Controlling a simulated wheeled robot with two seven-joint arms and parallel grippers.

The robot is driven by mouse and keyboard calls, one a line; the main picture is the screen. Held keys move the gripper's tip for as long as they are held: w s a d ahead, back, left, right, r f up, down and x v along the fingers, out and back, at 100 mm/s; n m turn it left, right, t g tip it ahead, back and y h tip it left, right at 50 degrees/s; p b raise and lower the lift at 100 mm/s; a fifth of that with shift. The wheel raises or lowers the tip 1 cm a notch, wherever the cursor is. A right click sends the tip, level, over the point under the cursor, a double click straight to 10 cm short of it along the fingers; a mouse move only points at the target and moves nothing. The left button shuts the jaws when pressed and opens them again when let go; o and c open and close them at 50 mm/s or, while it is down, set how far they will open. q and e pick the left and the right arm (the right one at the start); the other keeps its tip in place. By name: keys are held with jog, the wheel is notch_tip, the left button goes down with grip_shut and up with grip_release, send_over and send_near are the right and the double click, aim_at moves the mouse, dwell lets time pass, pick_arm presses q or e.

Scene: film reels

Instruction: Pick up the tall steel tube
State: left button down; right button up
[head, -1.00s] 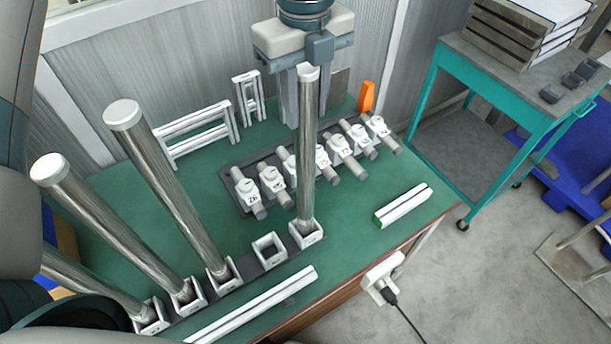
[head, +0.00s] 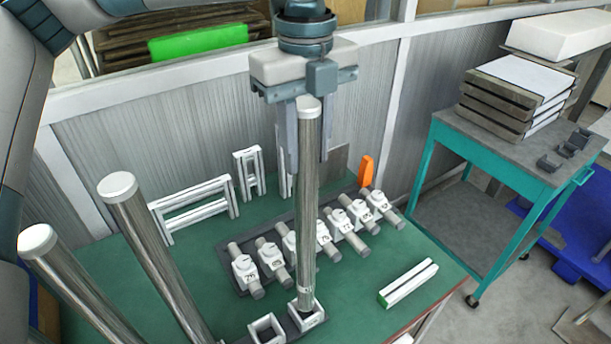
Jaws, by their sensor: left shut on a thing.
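A tall steel tube (head: 307,220) with a white cap stands upright in the middle of the head view. Its lower end is at a small white square socket (head: 306,318) on the green table; I cannot tell whether it is raised at all. My left gripper (head: 309,150) hangs down from the top, shut on the tube's upper part, one finger on each side. Two more capped steel tubes, one (head: 150,250) nearer and one (head: 75,280) at the far left, lean in the picture, with their lower ends cut off or hidden. My right gripper is out of view.
An empty white socket (head: 266,329) is left of the held tube's socket. Behind the tube lies a rack of grey fittings (head: 244,268). White frames (head: 190,208) stand by the wall, with an orange piece (head: 366,172) at right. A teal cart (head: 437,124) stands beyond.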

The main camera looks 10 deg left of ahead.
aim_at(306, 125)
pick_arm(q)
jog(key=shift+r+b, duration=0.45)
jog(key=shift+r, duration=1.55)
